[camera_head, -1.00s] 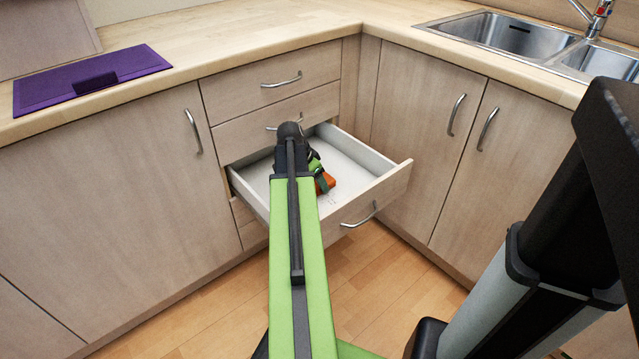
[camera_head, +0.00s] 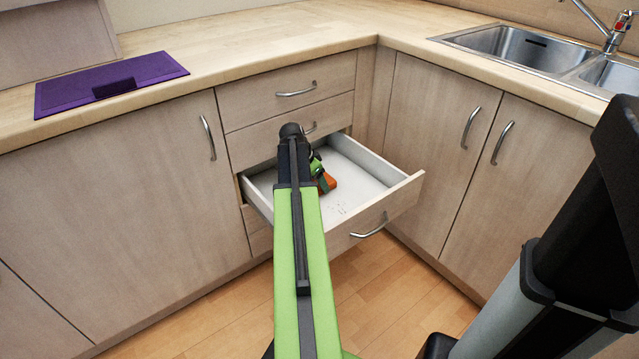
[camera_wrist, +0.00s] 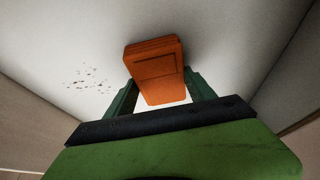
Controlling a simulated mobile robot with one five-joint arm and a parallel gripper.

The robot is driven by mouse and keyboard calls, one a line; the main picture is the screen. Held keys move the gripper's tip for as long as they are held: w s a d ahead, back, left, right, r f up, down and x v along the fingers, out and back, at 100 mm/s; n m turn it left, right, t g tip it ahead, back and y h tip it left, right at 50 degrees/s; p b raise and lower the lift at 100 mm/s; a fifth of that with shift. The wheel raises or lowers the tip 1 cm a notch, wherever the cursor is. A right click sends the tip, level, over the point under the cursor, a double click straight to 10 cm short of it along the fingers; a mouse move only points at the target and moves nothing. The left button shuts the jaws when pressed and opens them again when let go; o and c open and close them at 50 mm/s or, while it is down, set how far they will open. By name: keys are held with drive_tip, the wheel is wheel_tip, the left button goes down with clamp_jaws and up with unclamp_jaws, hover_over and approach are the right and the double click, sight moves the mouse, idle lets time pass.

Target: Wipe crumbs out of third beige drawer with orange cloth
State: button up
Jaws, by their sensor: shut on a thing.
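The third beige drawer (camera_head: 400,193) is pulled open, and its white inside shows. My gripper (camera_wrist: 160,90) is down inside the drawer, with its green fingers on either side of the orange cloth (camera_wrist: 154,72). The cloth is a folded block held between them; it also shows as a small orange patch (camera_head: 327,183) in the head view. In the wrist view it appears over the white drawer floor; I cannot tell whether it touches it. Dark crumbs (camera_wrist: 88,78) lie scattered on the floor to the left of the cloth. In the head view, faint crumbs (camera_head: 340,210) lie nearer the drawer front.
Two shut drawers (camera_head: 285,90) sit above the open one. Shut cupboard doors (camera_head: 120,190) stand at left and right. The worktop above holds a purple board (camera_head: 110,82) and a sink (camera_head: 520,48). The drawer walls (camera_head: 375,158) bound the gripper closely.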

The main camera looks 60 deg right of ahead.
wheel_tip(320, 180, up, 6)
drive_tip(key=p, duration=0.6)
drive_tip(key=shift+r+p, duration=1.45)
drive_tip(key=shift+p, duration=0.05)
drive_tip(key=shift+r, duration=0.1)
